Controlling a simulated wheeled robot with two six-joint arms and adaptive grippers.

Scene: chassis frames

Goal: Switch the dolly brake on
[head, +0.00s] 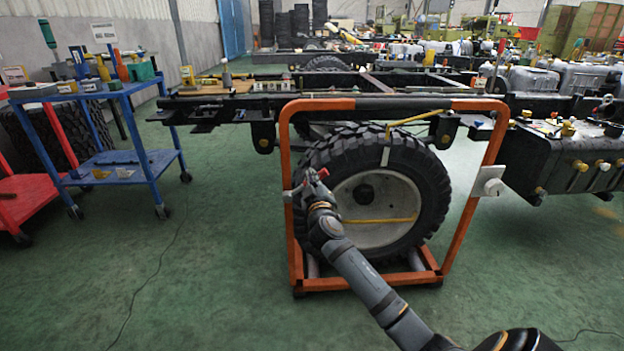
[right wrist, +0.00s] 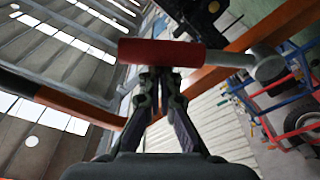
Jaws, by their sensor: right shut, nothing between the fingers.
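The orange dolly frame (head: 373,104) stands upright around a large black tyre with a pale rim (head: 380,207). A lever with a red grip (head: 322,174) is at the frame's left post. In the right wrist view the red grip (right wrist: 165,53) runs across the picture, and a grey rod joins it to a round pivot (right wrist: 270,66) at right. My right gripper (head: 311,183) is at the lever by the left post. Its shut fingertips (right wrist: 157,78) are right by the red grip, with nothing between them; whether they touch it I cannot tell. My left gripper is out of view.
A white box with a round knob (head: 489,181) is on the frame's right post. A black truck chassis (head: 330,103) runs behind the dolly. A blue cart (head: 118,160) and a red cart (head: 25,195) stand at left.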

